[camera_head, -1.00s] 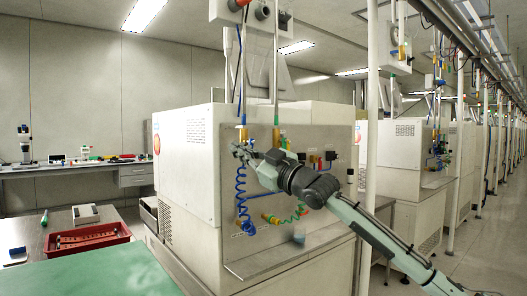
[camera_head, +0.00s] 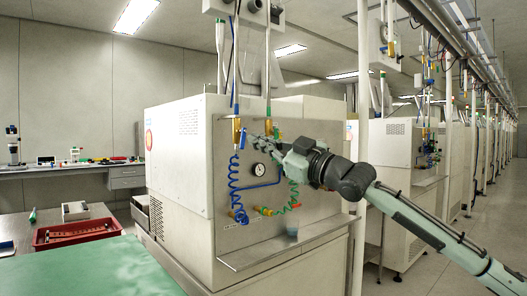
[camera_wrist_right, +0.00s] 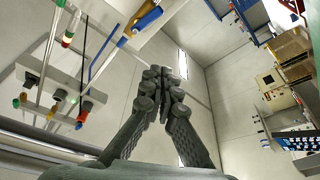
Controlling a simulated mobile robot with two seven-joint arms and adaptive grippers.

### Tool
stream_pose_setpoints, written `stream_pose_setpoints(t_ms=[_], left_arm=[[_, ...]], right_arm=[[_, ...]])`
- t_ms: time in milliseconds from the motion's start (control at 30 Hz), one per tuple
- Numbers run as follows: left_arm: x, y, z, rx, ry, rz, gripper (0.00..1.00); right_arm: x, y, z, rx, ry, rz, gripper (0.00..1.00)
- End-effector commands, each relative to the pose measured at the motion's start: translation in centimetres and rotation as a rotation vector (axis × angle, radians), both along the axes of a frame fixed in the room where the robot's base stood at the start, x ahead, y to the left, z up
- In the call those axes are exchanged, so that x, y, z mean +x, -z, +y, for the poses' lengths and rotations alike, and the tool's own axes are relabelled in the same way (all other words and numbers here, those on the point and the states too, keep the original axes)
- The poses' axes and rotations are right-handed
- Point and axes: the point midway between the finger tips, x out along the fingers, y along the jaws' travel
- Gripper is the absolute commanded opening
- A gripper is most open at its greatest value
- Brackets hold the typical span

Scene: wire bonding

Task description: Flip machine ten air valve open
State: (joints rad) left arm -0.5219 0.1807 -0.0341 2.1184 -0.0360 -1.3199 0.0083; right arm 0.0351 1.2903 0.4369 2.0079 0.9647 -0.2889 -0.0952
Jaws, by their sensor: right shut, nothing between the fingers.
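The nearest machine (camera_head: 180,165) is a cream cabinet; I cannot read a number on it. A brass air valve (camera_head: 237,130) with blue parts sits on a thin vertical line at its front, above a coiled blue hose (camera_head: 236,190). My right gripper (camera_head: 256,141) is just right of this valve, in front of the panel. A gap appears between them, but I cannot judge the depth. In the right wrist view, the shut, empty fingers (camera_wrist_right: 163,76) point up, and a blue lever (camera_wrist_right: 147,18) with a brass body is beyond them. My left gripper is out of view.
A round gauge (camera_head: 259,170) and a coiled green hose (camera_head: 292,198) are on the panel below my gripper. A white post (camera_head: 363,130) stands right of the machine. A red tray (camera_head: 78,233) lies on the table at left. More machines line the right.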

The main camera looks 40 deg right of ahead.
Motion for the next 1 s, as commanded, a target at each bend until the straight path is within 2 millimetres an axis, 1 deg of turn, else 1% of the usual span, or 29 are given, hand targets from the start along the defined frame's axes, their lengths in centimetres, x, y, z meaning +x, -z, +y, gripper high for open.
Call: stream_pose_setpoints(t_ms=[33,100,267,867,967,1000], left_arm=[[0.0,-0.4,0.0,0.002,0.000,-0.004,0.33],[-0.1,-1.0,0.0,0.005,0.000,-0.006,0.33],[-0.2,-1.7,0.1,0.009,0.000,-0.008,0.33],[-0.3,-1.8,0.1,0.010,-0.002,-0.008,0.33],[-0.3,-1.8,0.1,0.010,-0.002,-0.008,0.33],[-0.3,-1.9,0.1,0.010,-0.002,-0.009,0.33]], right_arm=[[-0.3,0.4,-0.1,-0.003,0.000,0.003,0.00],[-0.6,0.3,-0.2,-0.001,0.000,0.002,0.00],[-1.0,0.1,-0.3,-0.003,-0.001,0.001,0.00],[-1.1,0.1,-0.3,-0.002,0.000,0.000,0.00],[-0.7,1.5,-0.7,0.004,0.010,0.024,0.00],[-0.4,2.8,-1.1,0.010,0.021,0.047,0.00]])
